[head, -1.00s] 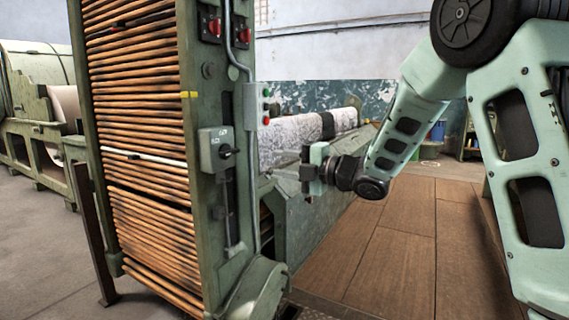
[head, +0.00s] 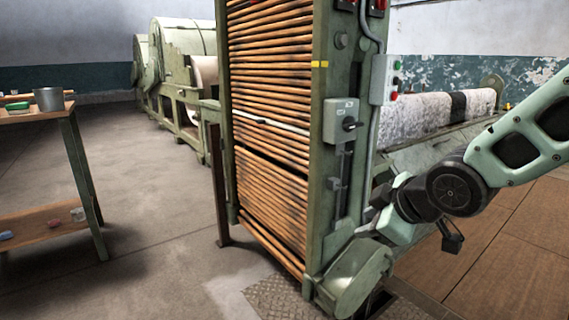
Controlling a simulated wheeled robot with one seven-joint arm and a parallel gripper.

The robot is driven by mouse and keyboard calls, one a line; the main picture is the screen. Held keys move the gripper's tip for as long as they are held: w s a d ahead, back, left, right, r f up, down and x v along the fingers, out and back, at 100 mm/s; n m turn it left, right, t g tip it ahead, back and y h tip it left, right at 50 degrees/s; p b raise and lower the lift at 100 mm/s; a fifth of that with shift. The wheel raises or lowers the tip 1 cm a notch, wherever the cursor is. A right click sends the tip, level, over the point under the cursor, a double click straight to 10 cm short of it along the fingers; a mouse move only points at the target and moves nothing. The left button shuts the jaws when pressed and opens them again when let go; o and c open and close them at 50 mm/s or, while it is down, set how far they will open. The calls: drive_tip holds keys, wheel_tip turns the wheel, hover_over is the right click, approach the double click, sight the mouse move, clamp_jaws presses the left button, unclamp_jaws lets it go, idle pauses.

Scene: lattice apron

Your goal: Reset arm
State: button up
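My arm comes in from the right edge in the head view, bent low with its wrist in front of the right side of the green lattice machine. My gripper (head: 384,216) is at the end of this arm, beside the machine's lower right side. Its fingers are small and blend with the green metal behind, so I cannot tell whether they are open or touching the machine. I see no held object.
The tall lattice apron (head: 270,130) of wooden slats fills the middle, with a switch box (head: 345,121) and a button box (head: 384,79) on its side frame. A wooden table (head: 60,110) with a metal pot (head: 48,99) stands left. Grey floor (head: 160,215) between them is clear.

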drive_tip(key=s+a+f+m+g+h, duration=0.1)
drive_tip(key=s+f+m+g, duration=0.15)
drive_tip(key=s, duration=0.65)
drive_tip(key=s+f+m+g+h, duration=0.1)
drive_tip(key=s+g, duration=0.2)
drive_tip(key=s, duration=0.5)
drive_tip(key=s+a+f+m+g+h, duration=0.1)
drive_tip(key=s+f+m+g, duration=0.15)
drive_tip(key=s, duration=0.65)
wheel_tip(320, 180, up, 33)
drive_tip(key=p, duration=3.3)
drive_tip(key=shift+w+r+n, duration=0.2)
drive_tip(key=shift+w+n, duration=0.2)
drive_tip(key=shift+a, duration=0.1)
